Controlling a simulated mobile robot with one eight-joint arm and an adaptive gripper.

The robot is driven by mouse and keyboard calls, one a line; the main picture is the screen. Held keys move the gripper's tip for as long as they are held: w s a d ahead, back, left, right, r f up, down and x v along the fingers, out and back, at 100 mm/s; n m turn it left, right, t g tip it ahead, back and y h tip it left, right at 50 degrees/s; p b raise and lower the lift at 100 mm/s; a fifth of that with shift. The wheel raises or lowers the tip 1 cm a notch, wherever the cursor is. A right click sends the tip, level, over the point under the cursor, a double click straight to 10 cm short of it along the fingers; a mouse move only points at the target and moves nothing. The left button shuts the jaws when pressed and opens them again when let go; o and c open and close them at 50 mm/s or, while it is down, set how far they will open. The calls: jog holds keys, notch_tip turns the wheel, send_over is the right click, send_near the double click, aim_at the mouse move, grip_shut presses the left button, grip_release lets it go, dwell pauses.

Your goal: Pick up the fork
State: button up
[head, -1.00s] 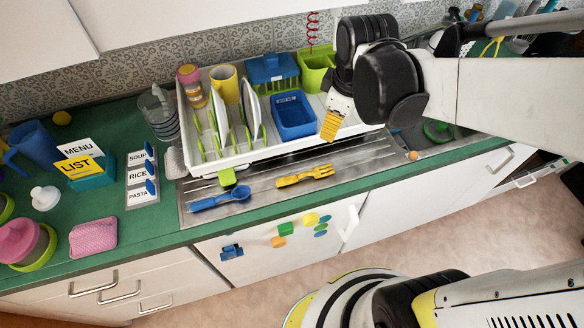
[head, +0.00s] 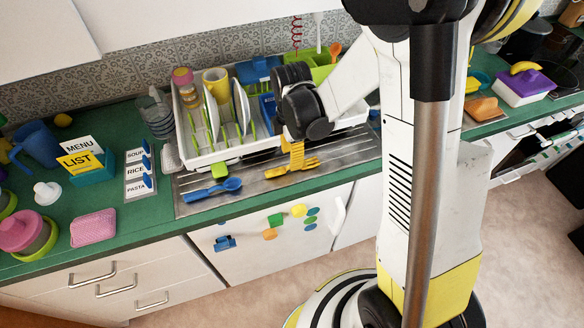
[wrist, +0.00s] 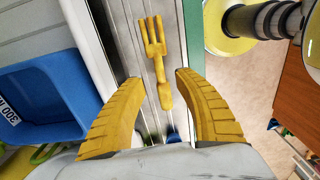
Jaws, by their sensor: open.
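The yellow fork (head: 292,167) lies on the metal drainboard in front of the white dish rack. In the wrist view the fork (wrist: 158,62) shows between my fingertips, its tines pointing up the picture and its handle toward the palm. My gripper (head: 290,142) is above the fork in the head view, and its lower part partly overlaps it. In the wrist view my gripper's (wrist: 155,77) two yellow fingers are spread apart, one on each side of the fork's handle, with nothing held. I cannot tell how high the fingertips are above the drainboard.
The white dish rack (head: 238,150) with plates and cups stands just behind. Its blue bin (wrist: 45,100) is close to my gripper in the wrist view. A blue spoon (head: 212,190) lies left on the metal drainboard (head: 250,193). The counter's green front edge (wrist: 190,40) runs beside the fork.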

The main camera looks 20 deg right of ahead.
notch_tip(320, 180, down, 5)
jog(key=shift+a+r+b, duration=0.1)
jog(key=shift+b, duration=0.7)
jog(key=shift+r, duration=0.1)
grip_shut()
jog(key=shift+r, duration=0.1)
